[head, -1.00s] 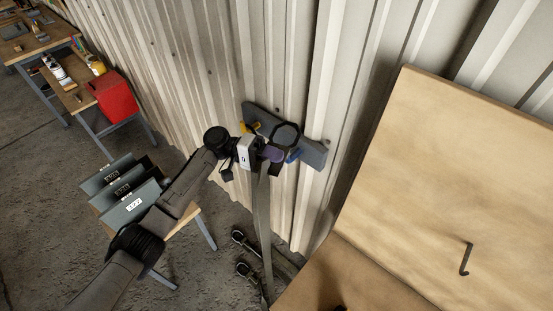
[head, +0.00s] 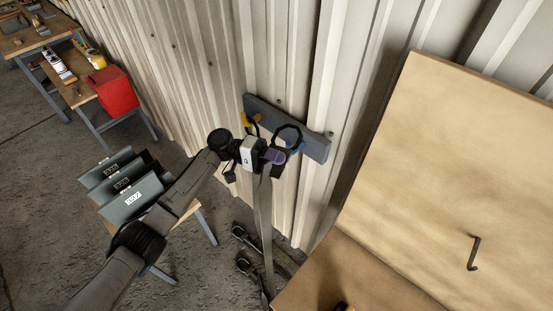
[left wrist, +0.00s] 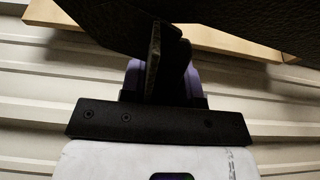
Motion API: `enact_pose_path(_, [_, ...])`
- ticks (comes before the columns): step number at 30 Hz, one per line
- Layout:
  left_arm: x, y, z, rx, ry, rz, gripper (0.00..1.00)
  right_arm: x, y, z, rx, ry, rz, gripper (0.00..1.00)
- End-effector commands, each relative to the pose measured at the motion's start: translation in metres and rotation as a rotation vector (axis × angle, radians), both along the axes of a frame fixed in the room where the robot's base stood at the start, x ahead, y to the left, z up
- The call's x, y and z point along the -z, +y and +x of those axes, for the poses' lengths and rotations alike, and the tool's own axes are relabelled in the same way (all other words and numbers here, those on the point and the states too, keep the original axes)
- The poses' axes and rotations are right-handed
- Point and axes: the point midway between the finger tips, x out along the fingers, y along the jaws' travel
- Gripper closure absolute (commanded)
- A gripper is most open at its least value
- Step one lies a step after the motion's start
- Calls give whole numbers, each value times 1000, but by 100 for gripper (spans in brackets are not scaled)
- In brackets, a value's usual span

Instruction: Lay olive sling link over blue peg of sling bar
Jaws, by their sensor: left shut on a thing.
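The sling bar (head: 314,147) is a grey bar fixed to the corrugated wall. The olive-grey strap (head: 264,215) hangs below the gripper. In the left wrist view the purple-padded fingers (left wrist: 163,78) grip a thin edge-on piece. My right gripper is not in view.
Dark hooks (head: 243,264) lie near the floor below the strap. A wooden bench with an upright board (head: 440,160) and a small black hook (head: 474,254) stands at right. Labelled grey bins (head: 132,203) and a red box (head: 112,91) stand at left.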

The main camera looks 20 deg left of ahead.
Motion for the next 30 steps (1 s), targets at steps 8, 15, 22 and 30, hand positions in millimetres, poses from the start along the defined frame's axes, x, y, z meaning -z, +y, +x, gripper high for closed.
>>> enact_pose_path(8, [22, 0, 0, 0, -1, -1, 100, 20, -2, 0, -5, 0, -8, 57])
enact_pose_path(15, [37, 0, 0, 0, -1, -1, 100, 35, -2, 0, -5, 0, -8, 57])
enact_pose_path(22, [46, 0, 0, 1, -1, -1, 100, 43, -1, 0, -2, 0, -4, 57])
enact_pose_path(30, [47, 0, 0, 1, -1, 0, 100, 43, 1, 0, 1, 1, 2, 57])
